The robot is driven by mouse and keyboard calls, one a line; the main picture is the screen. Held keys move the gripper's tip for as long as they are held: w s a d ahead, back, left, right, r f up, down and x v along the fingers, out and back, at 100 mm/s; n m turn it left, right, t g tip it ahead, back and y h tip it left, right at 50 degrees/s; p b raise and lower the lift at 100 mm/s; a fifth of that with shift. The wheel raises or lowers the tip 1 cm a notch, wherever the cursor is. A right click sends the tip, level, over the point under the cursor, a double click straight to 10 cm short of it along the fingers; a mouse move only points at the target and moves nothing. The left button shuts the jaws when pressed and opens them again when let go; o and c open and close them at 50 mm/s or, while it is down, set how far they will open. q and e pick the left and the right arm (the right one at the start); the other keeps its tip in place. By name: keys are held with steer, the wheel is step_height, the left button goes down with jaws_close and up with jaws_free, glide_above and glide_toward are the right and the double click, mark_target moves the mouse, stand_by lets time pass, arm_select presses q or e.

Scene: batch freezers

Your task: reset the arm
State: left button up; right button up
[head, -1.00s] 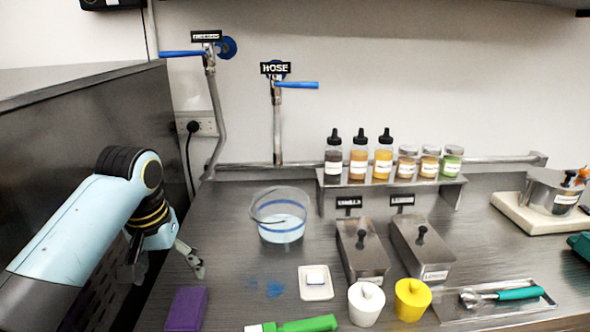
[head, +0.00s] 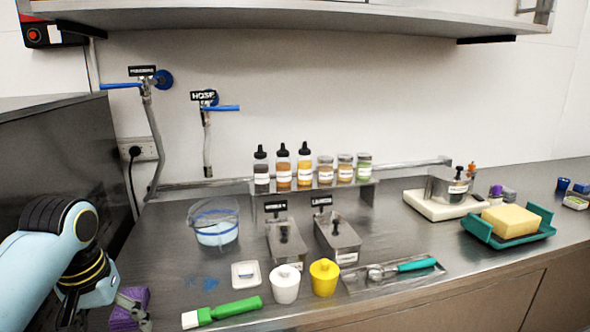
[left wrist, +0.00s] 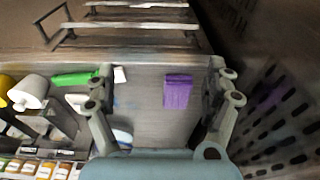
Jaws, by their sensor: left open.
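My left arm comes in at the lower left of the head view, and its gripper (head: 133,310) shows there in part, close to the purple block (head: 124,312). In the left wrist view the left gripper (left wrist: 163,95) has its two fingers wide apart with nothing between them. The purple block (left wrist: 178,91) lies on the steel counter below, between the fingers in that picture, and does not look touched. My right gripper is in neither view.
A green-handled brush (head: 222,311), white pot (head: 285,284), yellow pot (head: 324,278) and white dish (head: 246,274) stand along the counter front. A clear bucket (head: 215,232) stands behind. A dark panel (head: 55,150) rises at left. A yellow sponge (head: 511,220) sits in a green tray (head: 545,226) at right.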

arm_select(q)
steer(key=s+f+g+b, duration=0.1)
steer(key=s+f+b, duration=0.5)
steer(key=f, duration=0.7)
steer(key=s+f+g+b, duration=0.2)
steer(key=s+f+b, duration=0.1)
steer(key=s+f, duration=0.8)
steer(key=s+f+g+b, duration=0.1)
steer(key=s+f+b, duration=0.4)
steer(key=f, duration=1)
steer(key=s+a+f+m+t+b, duration=0.1)
steer(key=s+f+m+t+b, duration=0.2)
steer(key=s+f, duration=1.8)
steer(key=b, duration=0.3)
steer(key=shift+s+b, duration=0.15)
steer(key=shift+b, duration=0.15)
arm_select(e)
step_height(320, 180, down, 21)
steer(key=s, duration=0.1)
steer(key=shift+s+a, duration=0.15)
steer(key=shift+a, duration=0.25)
arm_select(q)
steer(key=shift+o, duration=0.5)
steer(key=shift+a+f, duration=0.1)
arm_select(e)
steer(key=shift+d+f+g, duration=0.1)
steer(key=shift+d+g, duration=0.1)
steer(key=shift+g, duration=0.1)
